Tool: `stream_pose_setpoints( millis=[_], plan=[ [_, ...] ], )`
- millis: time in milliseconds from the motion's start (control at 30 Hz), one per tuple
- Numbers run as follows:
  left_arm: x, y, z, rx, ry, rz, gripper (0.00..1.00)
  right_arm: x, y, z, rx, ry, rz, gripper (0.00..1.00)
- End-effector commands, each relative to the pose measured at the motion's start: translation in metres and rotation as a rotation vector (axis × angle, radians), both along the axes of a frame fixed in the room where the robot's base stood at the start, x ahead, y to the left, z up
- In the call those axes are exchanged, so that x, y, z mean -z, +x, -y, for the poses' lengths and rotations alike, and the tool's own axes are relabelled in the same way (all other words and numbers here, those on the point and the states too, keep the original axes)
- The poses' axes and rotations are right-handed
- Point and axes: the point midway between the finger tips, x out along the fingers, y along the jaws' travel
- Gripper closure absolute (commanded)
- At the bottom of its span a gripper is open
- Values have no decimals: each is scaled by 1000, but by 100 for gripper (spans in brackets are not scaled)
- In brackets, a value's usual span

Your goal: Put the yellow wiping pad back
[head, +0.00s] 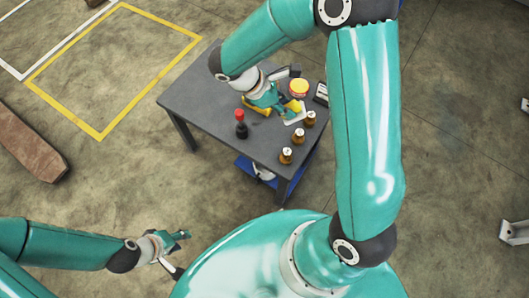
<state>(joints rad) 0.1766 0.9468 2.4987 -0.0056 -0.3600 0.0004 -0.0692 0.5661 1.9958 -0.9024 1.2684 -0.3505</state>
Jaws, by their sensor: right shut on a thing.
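The yellow wiping pad (294,106) is a small yellow piece at the fingertips of my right gripper (284,108). That gripper is shut on it, low over the grey table, and the fingers hide part of it. The pad overlaps a small white holder (297,117) in the picture; I cannot tell whether they touch. Another yellow piece (257,108) shows partly from under the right gripper. My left gripper (184,235) is off the table at the lower left, with nothing visible in it; its finger gap is too small to judge.
The table's left part is clear.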

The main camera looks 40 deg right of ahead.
Motion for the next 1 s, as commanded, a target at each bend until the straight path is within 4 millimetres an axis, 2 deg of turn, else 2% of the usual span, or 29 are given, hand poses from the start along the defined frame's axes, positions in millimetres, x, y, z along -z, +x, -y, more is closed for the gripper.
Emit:
stream_pose_setpoints(
  millis=[33,100,200,400,467,567,667,1000],
  plan=[
    [30,0,0,0,0,0,60,25,0,1,125,102,73,100],
    [48,0,0,0,0,0,60,36,4,-6,270,220,167,100],
    [69,0,0,0,0,0,60,42,18,-16,434,334,294,100],
    [91,0,0,0,0,0,60,33,45,-22,626,424,450,100],
    [94,0,0,0,0,0,60,32,50,-22,650,431,469,100],
    [98,0,0,0,0,0,60,40,52,-22,669,434,478,100],
    [104,0,0,0,0,1,60,60,51,-23,669,434,474,100],
    [130,0,0,0,0,0,60,150,50,-23,667,433,472,100]
  ],
)
